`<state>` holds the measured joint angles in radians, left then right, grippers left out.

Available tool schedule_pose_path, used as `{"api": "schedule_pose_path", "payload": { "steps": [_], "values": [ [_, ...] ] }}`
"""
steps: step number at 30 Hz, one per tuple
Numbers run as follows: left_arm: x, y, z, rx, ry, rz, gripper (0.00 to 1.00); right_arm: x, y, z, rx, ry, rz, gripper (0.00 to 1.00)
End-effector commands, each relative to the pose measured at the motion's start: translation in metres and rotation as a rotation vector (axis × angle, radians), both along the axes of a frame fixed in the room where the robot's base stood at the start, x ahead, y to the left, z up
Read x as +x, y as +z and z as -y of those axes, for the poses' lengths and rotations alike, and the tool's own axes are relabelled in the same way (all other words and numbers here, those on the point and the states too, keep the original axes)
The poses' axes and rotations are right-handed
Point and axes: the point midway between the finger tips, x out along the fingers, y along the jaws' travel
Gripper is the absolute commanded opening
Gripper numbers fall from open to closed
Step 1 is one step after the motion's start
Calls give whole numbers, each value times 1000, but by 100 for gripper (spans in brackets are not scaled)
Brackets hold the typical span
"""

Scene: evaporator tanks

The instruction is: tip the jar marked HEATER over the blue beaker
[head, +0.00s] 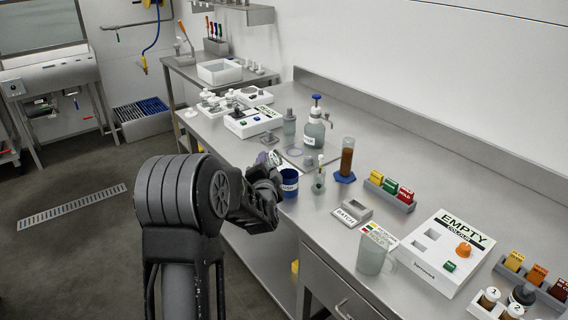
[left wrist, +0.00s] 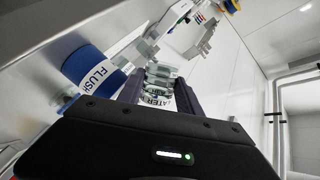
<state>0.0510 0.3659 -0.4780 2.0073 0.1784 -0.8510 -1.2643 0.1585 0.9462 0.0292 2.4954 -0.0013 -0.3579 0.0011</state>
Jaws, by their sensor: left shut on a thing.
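My left gripper (head: 268,182) is at the front edge of the bench, just left of the blue beaker (head: 289,182). It is shut on a small clear jar; the jar (left wrist: 160,84) shows between the fingers in the left wrist view, with letters of HEATER readable on its label. In the head view the jar (head: 275,158) is mostly hidden by the gripper and looks tilted. The blue beaker, marked FLUSH, stands upright on the bench; it also shows in the left wrist view (left wrist: 88,66), close beside the jar. My right gripper is not in view.
A small bottle (head: 319,182) stands right of the beaker. Behind are a labelled bottle with a blue cap (head: 314,132) and a brown-filled cylinder (head: 347,158).

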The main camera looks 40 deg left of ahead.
Motion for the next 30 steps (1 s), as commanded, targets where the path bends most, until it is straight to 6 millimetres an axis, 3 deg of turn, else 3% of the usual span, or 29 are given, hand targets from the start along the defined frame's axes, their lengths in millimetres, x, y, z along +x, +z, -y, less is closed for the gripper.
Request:
{"api": "schedule_pose_path", "payload": {
  "steps": [30],
  "values": [
    [0,4,0,48,-1,-22,0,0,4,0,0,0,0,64]
  ]
}}
